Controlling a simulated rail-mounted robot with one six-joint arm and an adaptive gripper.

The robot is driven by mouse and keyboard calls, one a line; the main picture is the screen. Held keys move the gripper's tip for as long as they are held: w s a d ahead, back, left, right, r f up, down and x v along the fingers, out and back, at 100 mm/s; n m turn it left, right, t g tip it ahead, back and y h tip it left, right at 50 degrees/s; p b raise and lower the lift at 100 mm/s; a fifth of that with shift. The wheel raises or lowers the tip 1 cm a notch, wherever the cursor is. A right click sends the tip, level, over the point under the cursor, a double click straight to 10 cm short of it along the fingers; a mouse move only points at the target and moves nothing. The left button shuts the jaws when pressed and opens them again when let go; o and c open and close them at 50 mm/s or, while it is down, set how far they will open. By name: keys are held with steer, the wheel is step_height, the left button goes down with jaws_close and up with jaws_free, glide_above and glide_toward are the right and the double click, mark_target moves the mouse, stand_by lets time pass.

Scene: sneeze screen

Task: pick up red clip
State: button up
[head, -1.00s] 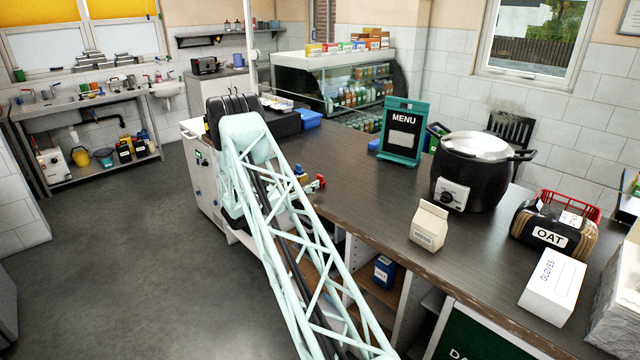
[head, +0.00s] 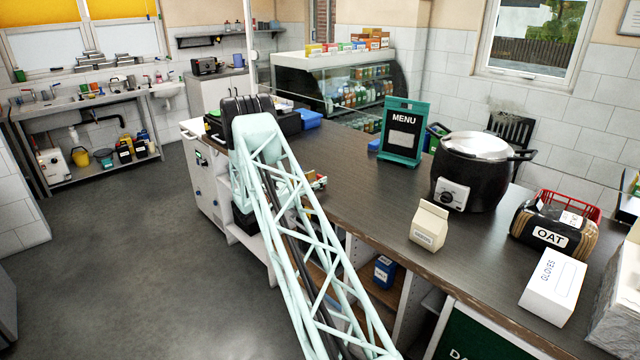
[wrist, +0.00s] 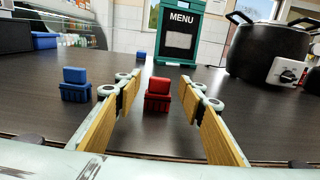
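The red clip (wrist: 157,96) stands on the dark counter in the wrist view, in the gap between the two fingers of my gripper (wrist: 161,92). The fingers are wide apart, with wood-coloured inner pads, and I see clear space on both sides of the clip. I cannot tell how far the clip sits past the fingertips. A blue clip (wrist: 75,86) of similar shape stands to the left, outside the left finger.
The menu stand (head: 402,132) and black pot (head: 474,172) stand farther along the counter (head: 350,185). A carton (head: 429,226), oat bag (head: 550,230) and glove box (head: 552,286) are nearer. A blue box (wrist: 44,41) lies at the back left in the wrist view.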

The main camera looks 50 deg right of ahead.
steer(key=shift+x, duration=1.35)
steer(key=c, duration=0.8)
